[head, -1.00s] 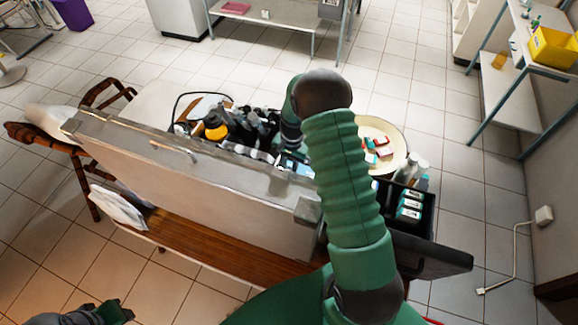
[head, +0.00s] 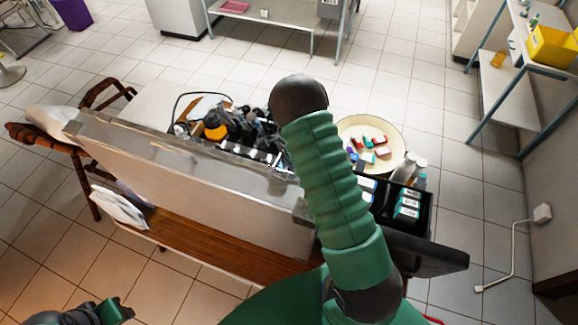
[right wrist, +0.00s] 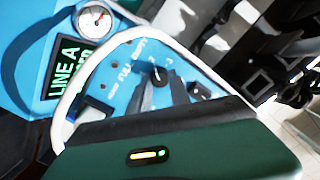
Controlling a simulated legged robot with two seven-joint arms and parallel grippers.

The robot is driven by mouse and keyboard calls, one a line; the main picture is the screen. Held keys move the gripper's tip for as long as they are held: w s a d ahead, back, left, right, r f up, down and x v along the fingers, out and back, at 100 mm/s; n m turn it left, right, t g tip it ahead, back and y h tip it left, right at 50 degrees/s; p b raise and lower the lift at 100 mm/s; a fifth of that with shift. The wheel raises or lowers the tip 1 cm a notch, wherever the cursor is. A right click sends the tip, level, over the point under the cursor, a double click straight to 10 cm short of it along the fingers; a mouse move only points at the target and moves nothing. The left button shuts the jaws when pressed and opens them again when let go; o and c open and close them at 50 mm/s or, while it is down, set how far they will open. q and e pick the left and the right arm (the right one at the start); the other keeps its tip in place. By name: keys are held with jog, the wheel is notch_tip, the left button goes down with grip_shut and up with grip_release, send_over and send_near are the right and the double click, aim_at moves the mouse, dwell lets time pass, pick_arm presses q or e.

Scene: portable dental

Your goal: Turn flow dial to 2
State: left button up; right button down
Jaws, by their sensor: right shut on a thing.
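The right wrist view shows a blue panel (right wrist: 120,84) with printed lettering and scale numbers. A small dark flow dial (right wrist: 158,74) with a light pointer mark sits on it. My right gripper (right wrist: 162,88) is shut on the dial, with dark fingers at its sides. The fingers hide part of the dial and scale, so I cannot read its exact setting. In the head view my right arm rises in front of the open case (head: 190,185) and hides the gripper and dial. My left gripper (head: 115,312) is at the lower left, away from the case; its jaws are unclear.
A gauge (right wrist: 94,18) and a "LINE A" display (right wrist: 66,66) are beside the dial. A white curved bar (right wrist: 75,90) crosses the panel close to my gripper. A round tray (head: 388,135) with small packets and a black bin (head: 425,222) stand to the right.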

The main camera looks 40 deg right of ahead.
jog(key=shift+a+f, duration=0.1)
jog(key=shift+a, duration=0.1)
jog(key=c, duration=1.5)
grip_release()
jog(key=o, duration=0.3)
jog(key=shift+w, duration=0.15)
jog(key=shift+d+r, duration=0.1)
jog(key=shift+r, duration=0.45)
notch_tip(320, 180, up, 16)
jog(key=shift+d+f+b, duration=0.15)
jog(key=shift+b, duration=0.85)
